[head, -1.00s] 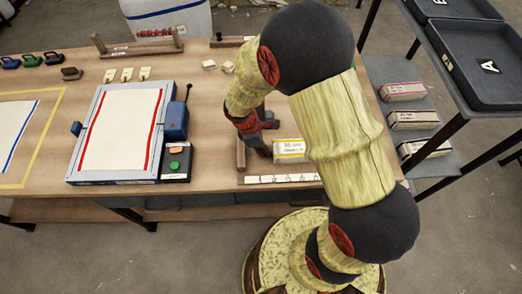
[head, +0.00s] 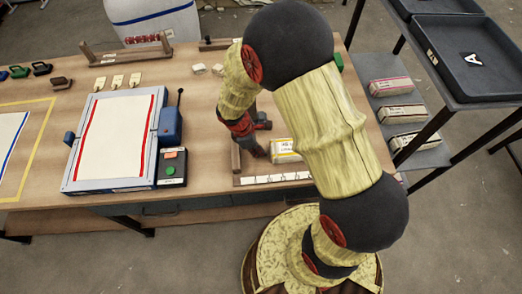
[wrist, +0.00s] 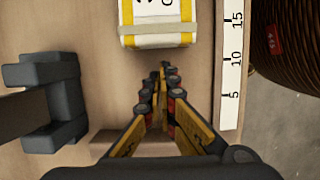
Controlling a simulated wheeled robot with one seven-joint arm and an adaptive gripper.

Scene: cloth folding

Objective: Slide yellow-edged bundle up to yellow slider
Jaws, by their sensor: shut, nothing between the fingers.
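The yellow-edged bundle (head: 284,150) is a pale block with yellow edges and a printed label, lying near the table's front right. In the wrist view its near end (wrist: 157,38) has a pale band around it. My gripper (wrist: 165,68) is shut and empty, with its fingertips just short of that end, and a small gap seems to show between them. In the head view my gripper (head: 258,153) is low at the bundle's left end, partly hidden by my arm. I cannot make out a yellow slider; my arm covers the area right of the bundle.
A white ruler strip (wrist: 231,75) runs along the bundle's front side. A wooden stop (wrist: 130,143) lies under my gripper. The framed tray (head: 112,140) and control box (head: 172,168) are further left.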

